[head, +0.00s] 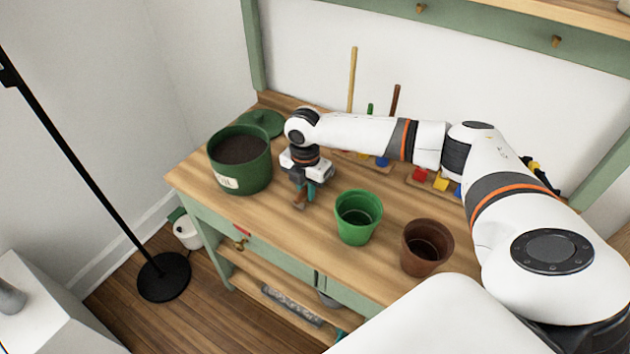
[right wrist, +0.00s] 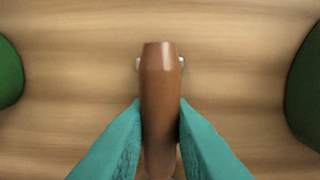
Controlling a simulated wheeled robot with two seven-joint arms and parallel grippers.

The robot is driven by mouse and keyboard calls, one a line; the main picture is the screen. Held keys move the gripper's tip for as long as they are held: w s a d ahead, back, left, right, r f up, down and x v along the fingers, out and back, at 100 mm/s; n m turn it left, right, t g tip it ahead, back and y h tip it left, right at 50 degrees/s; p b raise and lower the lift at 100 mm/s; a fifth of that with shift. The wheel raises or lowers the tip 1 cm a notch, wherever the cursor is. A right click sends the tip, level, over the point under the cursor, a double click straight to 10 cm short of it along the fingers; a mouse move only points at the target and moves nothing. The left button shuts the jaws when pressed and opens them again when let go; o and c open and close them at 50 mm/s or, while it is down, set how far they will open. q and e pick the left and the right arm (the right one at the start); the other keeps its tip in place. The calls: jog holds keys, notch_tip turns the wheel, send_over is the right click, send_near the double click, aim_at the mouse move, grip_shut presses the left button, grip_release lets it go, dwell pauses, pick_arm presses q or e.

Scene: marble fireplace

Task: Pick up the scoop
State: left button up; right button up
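The scoop shows as a brown handle (right wrist: 161,85) in the right wrist view, with small pale bits at both sides near its far end. In the head view the brown piece (head: 299,200) is low over the wooden table, between the dark green soil pot and the bright green pot. The teal fingers of my right gripper (right wrist: 160,108) lie against both sides of the handle, with no clear gap. The rest of the scoop is hidden. My right gripper (head: 305,188) points down at the table. My left gripper is in neither view.
A green pot of soil (head: 240,180) stands left of the gripper, with a green lid (head: 262,124) behind it. A green pot (head: 357,217) and a brown pot (head: 425,247) stand to the right. Coloured blocks (head: 441,182) and upright sticks (head: 352,80) are at the back.

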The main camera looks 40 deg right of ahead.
grip_shut()
notch_tip(320, 180, up, 10)
jog(key=shift+r, duration=0.1)
dwell(0.6)
